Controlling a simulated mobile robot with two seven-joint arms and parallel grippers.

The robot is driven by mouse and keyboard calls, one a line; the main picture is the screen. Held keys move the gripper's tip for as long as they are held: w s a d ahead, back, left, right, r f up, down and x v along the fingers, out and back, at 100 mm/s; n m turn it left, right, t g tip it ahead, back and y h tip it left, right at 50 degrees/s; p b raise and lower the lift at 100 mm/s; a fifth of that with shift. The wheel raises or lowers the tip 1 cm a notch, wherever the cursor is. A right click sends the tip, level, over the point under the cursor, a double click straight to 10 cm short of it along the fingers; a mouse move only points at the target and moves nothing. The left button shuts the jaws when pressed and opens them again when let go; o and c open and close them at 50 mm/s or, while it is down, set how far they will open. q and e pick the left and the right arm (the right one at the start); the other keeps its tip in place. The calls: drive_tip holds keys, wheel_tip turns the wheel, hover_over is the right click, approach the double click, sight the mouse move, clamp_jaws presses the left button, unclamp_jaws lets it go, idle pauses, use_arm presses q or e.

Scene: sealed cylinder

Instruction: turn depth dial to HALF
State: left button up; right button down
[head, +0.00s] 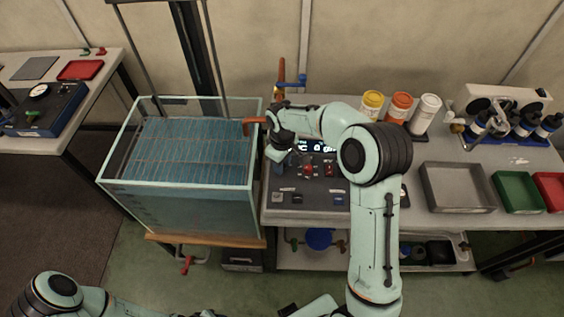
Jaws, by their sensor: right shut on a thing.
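The dark control panel (312,188) lies on the bench right of the water tank, with a small lit display (318,146) and red controls (308,170) in its middle. My right gripper (276,154) points down at the panel's upper left edge, beside the tank wall. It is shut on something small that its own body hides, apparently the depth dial. The dial's mark and setting cannot be read. My right arm covers the panel's right part. My left arm shows only at the bottom left; its gripper is out of view.
The glass tank (255,205) of blue water stands close left of my right gripper, with an orange pipe (254,121) at its rim. Yellow, orange and white bottles (400,105) stand behind right. A grey tray (428,180) and a green tray (517,190) lie right.

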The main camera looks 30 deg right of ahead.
idle(0.3)
drive_tip(key=c, duration=0.8)
unclamp_jaws()
drive_tip(key=shift+c, duration=0.2)
use_arm(q)
drive_tip(key=shift+w+r+p, duration=0.65)
drive_tip(key=shift+w+r, duration=0.15)
drive_tip(key=shift+r, duration=0.05)
use_arm(e)
wheel_tip(320, 180, up, 14)
drive_tip(key=shift+f, duration=0.25)
